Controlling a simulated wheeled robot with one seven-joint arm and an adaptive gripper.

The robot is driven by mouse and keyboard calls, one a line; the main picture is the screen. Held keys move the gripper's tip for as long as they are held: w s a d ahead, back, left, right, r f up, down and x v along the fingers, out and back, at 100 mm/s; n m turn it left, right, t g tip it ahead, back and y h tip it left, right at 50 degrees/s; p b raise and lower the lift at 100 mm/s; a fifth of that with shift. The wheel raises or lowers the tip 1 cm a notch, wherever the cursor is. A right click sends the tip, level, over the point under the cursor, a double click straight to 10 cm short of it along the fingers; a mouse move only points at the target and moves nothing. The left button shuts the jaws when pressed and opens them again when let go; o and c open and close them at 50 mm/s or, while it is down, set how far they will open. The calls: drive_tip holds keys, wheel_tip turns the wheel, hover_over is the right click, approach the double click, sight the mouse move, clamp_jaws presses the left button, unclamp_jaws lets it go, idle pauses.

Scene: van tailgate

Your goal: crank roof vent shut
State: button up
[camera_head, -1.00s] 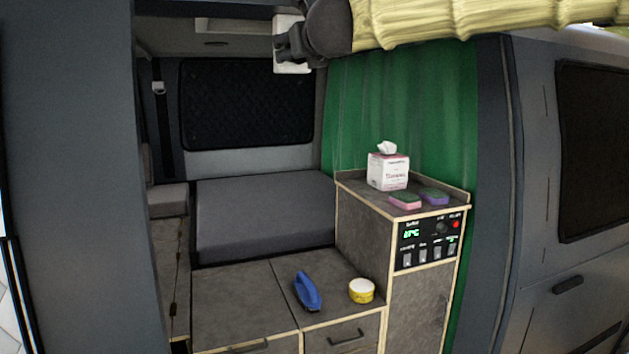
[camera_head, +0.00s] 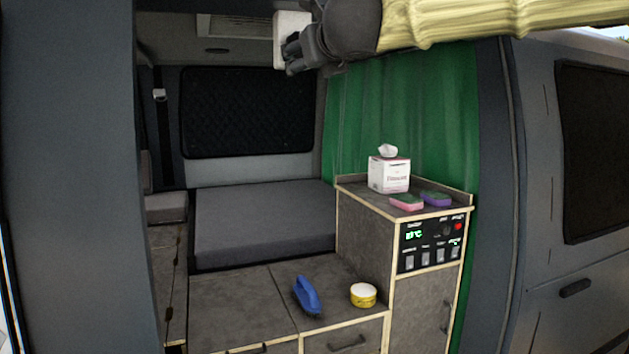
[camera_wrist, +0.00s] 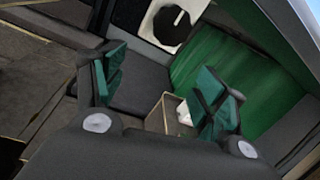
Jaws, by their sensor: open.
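A white square panel (camera_head: 291,24) hangs high inside the van, partly hidden behind my gripper (camera_head: 292,54) in the head view. In the wrist view, a white panel (camera_wrist: 203,6) carries a round black disc (camera_wrist: 166,24) with a small white mark on it. It lies beyond my fingers, near the top edge. My gripper also shows in the wrist view (camera_wrist: 165,88), with its green-padded fingers wide apart and nothing between them. I cannot tell whether the vent is open, and no crank handle is clearly seen.
A slatted panel (camera_head: 232,27) is on the ceiling. Below are a cabinet (camera_head: 365,232) with a tissue box (camera_head: 389,175) and two sponges (camera_head: 406,202), and a low counter (camera_head: 235,302) with a blue brush (camera_head: 306,296) and yellow tub (camera_head: 363,295). A green curtain (camera_head: 420,110) hangs at right.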

drive_tip(key=w+f+n+g, duration=0.1)
drive_tip(key=w+f, duration=0.3)
drive_tip(key=f, duration=0.8)
drive_tip(key=w+f+n+g+h+b, duration=0.1)
drive_tip(key=w+f+n, duration=0.3)
drive_tip(key=f, duration=0.9)
drive_tip(key=shift+d+f+g, duration=0.2)
drive_tip(key=shift+d+g, duration=0.1)
drive_tip(key=shift+f, duration=0.1)
